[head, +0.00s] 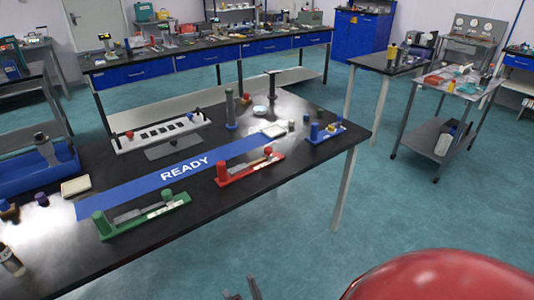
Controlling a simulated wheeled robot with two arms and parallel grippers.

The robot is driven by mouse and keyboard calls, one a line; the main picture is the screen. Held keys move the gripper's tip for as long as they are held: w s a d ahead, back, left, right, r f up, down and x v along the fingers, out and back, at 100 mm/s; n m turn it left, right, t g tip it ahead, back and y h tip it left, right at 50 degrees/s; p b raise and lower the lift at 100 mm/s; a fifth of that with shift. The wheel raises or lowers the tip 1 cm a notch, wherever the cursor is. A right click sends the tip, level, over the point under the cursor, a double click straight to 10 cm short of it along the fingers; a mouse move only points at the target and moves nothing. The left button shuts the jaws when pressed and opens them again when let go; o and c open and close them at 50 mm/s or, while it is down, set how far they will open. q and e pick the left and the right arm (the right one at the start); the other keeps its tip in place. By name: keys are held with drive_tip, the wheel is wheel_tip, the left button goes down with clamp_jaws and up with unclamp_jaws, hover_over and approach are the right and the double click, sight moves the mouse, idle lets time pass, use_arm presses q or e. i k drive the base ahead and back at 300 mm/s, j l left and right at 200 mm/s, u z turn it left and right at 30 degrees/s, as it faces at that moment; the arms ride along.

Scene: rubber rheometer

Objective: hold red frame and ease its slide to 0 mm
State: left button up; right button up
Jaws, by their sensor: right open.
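The red frame (237,174) lies on the black bench near its front right edge, beside the blue READY strip. It has a tall red post at its left end, a light scale strip along it and a small red knob near its right end. The slide's exact reading is too small to tell. My right gripper (239,286) shows at the bottom edge, its two dark fingers apart and empty. It appears over the floor in front of the bench, well away from the red frame. My left gripper is not in view.
A green frame (143,217) lies left of the red one, and a small blue fixture (325,133) stands to its right. The floor in front of the bench is clear.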

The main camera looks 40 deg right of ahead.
sight(268, 156)
drive_tip(key=i+l+u, duration=0.1)
drive_tip(key=l, duration=0.55)
drive_tip(key=i+l+u, duration=0.1)
drive_tip(key=l, duration=0.55)
drive_tip(key=l+u, duration=0.15)
drive_tip(key=l, duration=0.5)
drive_tip(key=i, duration=0.05)
